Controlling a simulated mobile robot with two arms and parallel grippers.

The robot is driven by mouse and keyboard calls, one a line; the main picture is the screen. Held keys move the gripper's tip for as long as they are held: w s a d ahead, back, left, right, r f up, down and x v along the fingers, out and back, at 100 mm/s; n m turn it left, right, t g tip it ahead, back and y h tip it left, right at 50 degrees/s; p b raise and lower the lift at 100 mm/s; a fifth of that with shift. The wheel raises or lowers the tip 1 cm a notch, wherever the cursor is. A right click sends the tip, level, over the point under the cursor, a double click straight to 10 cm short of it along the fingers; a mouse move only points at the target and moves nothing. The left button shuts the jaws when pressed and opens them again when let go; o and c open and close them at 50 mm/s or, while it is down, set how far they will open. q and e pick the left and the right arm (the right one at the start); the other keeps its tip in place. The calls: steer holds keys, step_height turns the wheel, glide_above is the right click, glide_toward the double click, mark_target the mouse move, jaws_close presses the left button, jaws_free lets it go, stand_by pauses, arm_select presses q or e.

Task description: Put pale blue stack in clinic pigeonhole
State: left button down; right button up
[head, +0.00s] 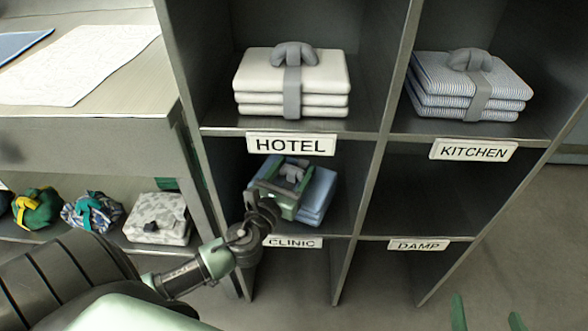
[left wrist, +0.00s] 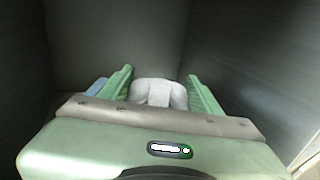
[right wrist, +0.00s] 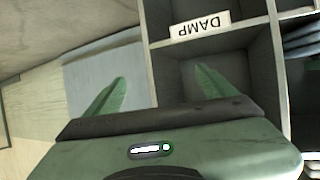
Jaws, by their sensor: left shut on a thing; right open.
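The pale blue stack (head: 318,195) is inside the pigeonhole labelled CLINIC (head: 294,242), below the HOTEL one. Its grey knotted strap shows between the fingers of my left gripper (head: 285,187). In the left wrist view the knot (left wrist: 158,92) sits between the two green fingers of the left gripper (left wrist: 160,95), which is shut on it. A small blue edge of the stack shows left of the fingers there. Whether the stack rests on the shelf floor is hard to tell. My right gripper (right wrist: 158,95) is open and empty, near the DAMP label; its fingertips show at the head view's lower right (head: 487,318).
A white stack (head: 292,82) fills the HOTEL pigeonhole and a striped stack (head: 468,85) the KITCHEN one. The DAMP pigeonhole (head: 425,195) is empty. Dividers stand close on both sides of my left gripper. Bundles and a patterned stack (head: 158,218) lie on the left shelf.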

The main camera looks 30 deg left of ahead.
mark_target(291, 177)
steer(key=shift+w+a+r, duration=0.1)
steer(key=shift+w+r, duration=0.05)
steer(key=shift+r, duration=0.1)
arm_select(q)
steer(key=shift+f, duration=0.2)
arm_select(e)
steer(key=shift+w+a+r+t, duration=0.1)
steer(key=shift+w+r+t, duration=0.3)
steer(key=shift+r, duration=0.2)
arm_select(q)
steer(key=shift+f+b, duration=0.2)
steer(key=shift+b, duration=0.2)
arm_select(e)
steer(key=shift+w+a+r+t, duration=0.15)
steer(key=shift+r+t, duration=0.1)
steer(key=shift+r, duration=0.15)
steer(key=shift+w+a+r+t, duration=0.1)
steer(key=shift+r+t, duration=0.15)
steer(key=shift+r, duration=0.1)
